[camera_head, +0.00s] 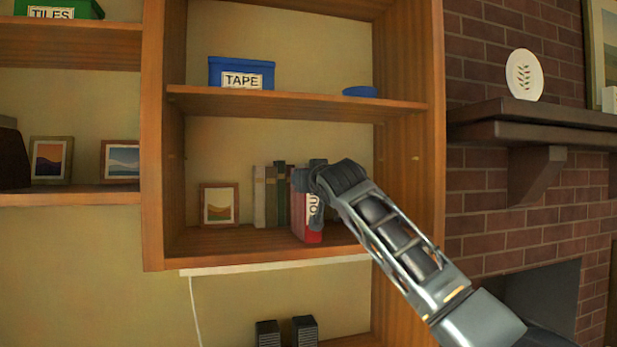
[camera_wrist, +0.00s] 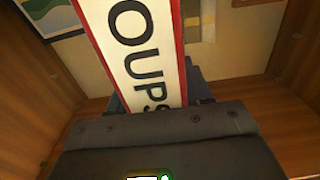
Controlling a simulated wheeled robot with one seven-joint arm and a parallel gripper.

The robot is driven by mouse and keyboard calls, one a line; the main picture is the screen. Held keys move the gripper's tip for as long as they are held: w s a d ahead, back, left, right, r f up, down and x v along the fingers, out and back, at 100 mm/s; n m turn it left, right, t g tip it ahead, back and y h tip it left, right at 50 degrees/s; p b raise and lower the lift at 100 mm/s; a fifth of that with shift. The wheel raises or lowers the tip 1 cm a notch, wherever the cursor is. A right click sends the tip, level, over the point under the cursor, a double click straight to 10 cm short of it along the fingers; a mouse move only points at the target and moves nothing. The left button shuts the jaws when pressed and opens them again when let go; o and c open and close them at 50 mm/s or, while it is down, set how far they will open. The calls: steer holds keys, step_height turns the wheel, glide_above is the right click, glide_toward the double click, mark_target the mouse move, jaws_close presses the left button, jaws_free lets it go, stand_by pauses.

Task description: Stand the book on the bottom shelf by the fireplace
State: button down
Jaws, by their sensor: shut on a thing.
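The red book (camera_head: 312,228) has a white spine label, partly hidden, reading "OU" in the head view. My gripper (camera_head: 313,180) is shut on its upper part. The book is upright inside the shelf compartment, just right of a row of standing books. Its lower end is at the shelf board (camera_head: 240,243); I cannot tell whether it touches. In the wrist view the book's white spine (camera_wrist: 140,50) shows "OUPS" between red edges, and my gripper (camera_wrist: 165,105) covers its near end.
Grey and green books (camera_head: 270,197) stand left of the red one, with a small framed picture (camera_head: 219,204) further left. The wooden side panel (camera_head: 410,185) is on the right, then the brick fireplace (camera_head: 485,190). Dark speaker-like boxes (camera_head: 286,331) stand below. A blue TAPE box (camera_head: 241,72) is above.

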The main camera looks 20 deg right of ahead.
steer(key=shift+f, duration=0.1)
stand_by(0.3)
steer(key=shift+c, duration=2)
jaws_free()
steer(key=shift+f, duration=0.15)
steer(key=s, duration=2)
steer(key=shift+p, duration=0.4)
